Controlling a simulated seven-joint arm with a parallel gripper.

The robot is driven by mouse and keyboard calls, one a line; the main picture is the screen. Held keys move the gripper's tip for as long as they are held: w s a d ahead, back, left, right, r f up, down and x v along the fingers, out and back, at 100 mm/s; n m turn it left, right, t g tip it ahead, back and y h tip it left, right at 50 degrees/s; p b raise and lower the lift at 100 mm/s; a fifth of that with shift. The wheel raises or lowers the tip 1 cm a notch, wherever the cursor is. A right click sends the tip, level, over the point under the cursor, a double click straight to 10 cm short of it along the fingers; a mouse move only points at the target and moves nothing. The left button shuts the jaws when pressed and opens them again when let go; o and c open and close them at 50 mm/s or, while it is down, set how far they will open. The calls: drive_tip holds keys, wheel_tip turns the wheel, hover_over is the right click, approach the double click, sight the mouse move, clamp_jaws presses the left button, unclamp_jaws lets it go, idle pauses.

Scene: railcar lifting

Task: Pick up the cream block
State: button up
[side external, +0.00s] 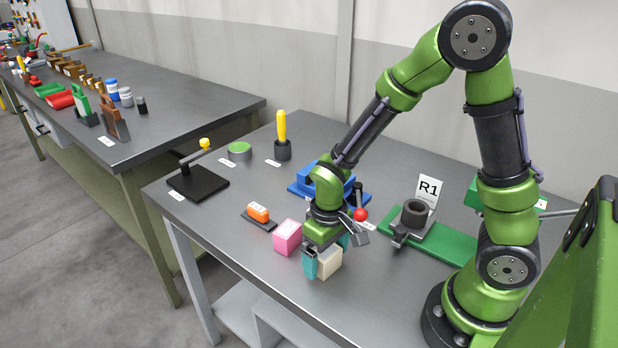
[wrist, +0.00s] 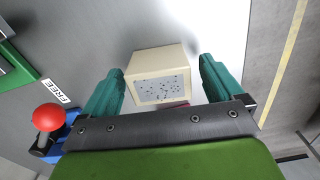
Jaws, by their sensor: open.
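The cream block (side external: 327,262) sits on the grey table near its front edge. My gripper (side external: 329,258) is lowered over it with teal fingers. In the wrist view the cream block (wrist: 160,75) lies between the open fingers of my gripper (wrist: 163,80), with a gap visible on each side. One face of the block is grey and speckled. A pink block (side external: 288,237) stands just left of my gripper in the side view.
An orange piece (side external: 258,212) on a dark base lies further left. A blue fixture (side external: 305,184) with a red ball knob (side external: 360,215) stands behind my gripper. A green plate (side external: 445,243) with a dark cylinder (side external: 414,213) is to the right. The table edge is close in front.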

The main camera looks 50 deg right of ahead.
drive_tip(key=shift+f, duration=0.7)
drive_tip(key=c, duration=1.3)
drive_tip(key=shift+r, duration=0.15)
